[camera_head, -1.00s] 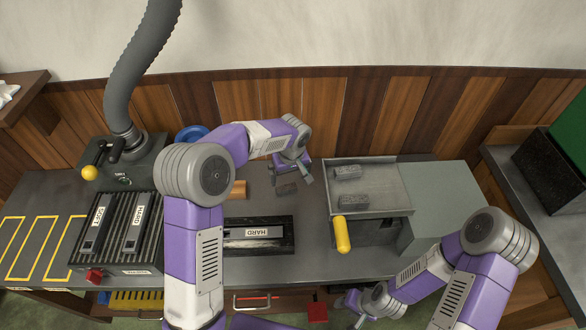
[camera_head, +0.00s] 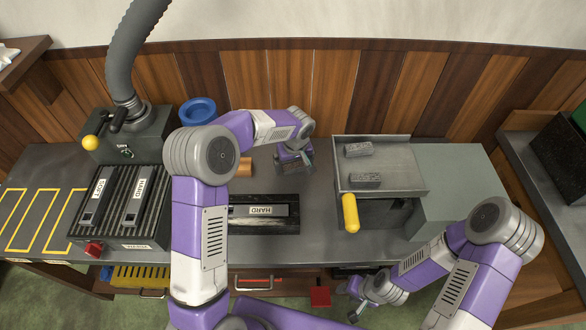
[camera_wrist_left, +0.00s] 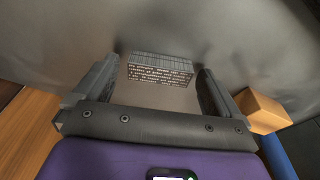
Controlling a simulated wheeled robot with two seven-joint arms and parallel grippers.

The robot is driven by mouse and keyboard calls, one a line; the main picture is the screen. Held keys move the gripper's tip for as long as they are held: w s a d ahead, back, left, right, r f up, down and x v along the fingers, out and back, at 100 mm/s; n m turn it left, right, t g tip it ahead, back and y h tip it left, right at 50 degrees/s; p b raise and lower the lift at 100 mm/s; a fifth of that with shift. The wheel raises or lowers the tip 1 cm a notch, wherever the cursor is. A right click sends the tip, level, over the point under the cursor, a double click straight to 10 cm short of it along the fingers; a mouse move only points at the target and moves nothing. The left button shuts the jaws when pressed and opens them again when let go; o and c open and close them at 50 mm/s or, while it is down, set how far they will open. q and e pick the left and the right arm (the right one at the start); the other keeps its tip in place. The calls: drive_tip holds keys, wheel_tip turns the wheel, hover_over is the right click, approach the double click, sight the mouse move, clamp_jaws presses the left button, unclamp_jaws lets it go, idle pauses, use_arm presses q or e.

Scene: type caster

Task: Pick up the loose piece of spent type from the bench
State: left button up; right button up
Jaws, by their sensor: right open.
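The loose piece of spent type is a dark grey block with lettered faces (camera_wrist_left: 160,68). In the left wrist view it lies on the grey bench, ahead of and between the fingers, with a visible gap on both sides. My left gripper (camera_head: 297,165) is open and points down at the bench; in the left wrist view (camera_wrist_left: 158,92) its fingers stand apart. In the head view the gripper hides most or all of the loose piece. My right gripper (camera_head: 357,300) is open and empty, low in front of the bench edge.
Two other type blocks (camera_head: 358,149) lie in a metal tray (camera_head: 400,160) with a yellow handle (camera_head: 350,213), right of my left gripper. A HARD-labelled mould (camera_head: 262,222) lies in front. A wooden block (camera_wrist_left: 262,110) and blue bowl (camera_head: 197,110) are nearby.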

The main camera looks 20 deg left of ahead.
use_arm(q)
drive_tip(key=c, duration=1.2)
